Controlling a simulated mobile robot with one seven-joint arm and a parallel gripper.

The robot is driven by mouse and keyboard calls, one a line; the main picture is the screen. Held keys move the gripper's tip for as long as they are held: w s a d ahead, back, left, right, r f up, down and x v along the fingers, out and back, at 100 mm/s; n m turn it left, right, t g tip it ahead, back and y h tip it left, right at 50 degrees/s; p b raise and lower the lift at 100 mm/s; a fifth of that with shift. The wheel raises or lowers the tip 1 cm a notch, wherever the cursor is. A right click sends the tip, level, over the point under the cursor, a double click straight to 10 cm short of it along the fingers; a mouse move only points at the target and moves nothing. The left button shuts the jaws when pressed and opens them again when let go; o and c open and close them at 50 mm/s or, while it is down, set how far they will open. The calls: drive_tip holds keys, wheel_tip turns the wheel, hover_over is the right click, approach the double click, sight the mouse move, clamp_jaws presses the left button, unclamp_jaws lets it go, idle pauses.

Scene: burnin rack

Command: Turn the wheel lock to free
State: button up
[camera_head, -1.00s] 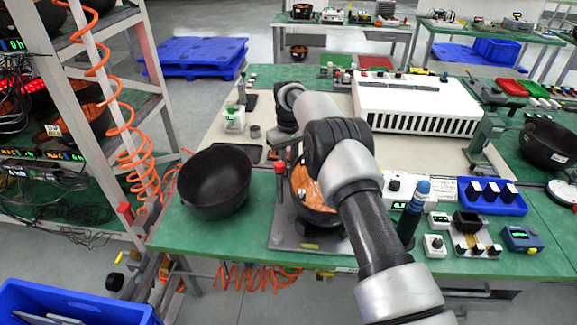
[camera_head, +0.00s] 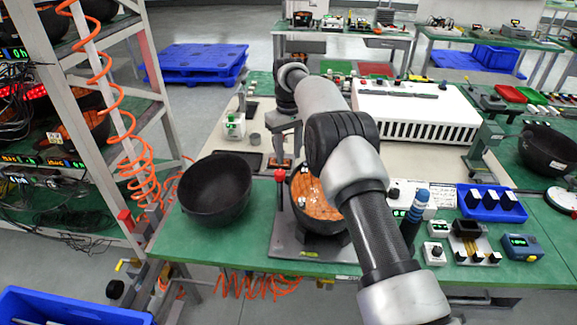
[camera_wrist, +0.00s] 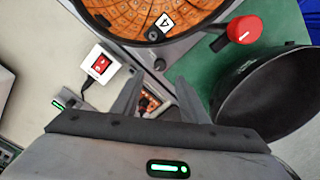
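A red knob with a white mark (camera_wrist: 241,30) sits beside the round fixture in the wrist view. It shows in the head view as a red top on a dark post (camera_head: 280,175). I cannot tell for sure that this is the wheel lock. The round fixture, a black bowl with an orange disc inside (camera_head: 312,195), stands right of the post on a grey plate (camera_head: 290,243). My gripper (camera_wrist: 157,98) is open and empty, its two fingers apart. In the head view my gripper (camera_head: 283,155) hangs behind the red-topped post, apart from it.
An empty black bowl (camera_head: 216,190) stands left of the post on the green table. A white box with a red switch (camera_wrist: 100,65) lies near my fingers. A white vented unit (camera_head: 415,108) stands behind. A rack with an orange coiled hose (camera_head: 125,120) is at left.

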wheel_tip(320, 180, up, 9)
drive_tip(key=p, duration=0.3)
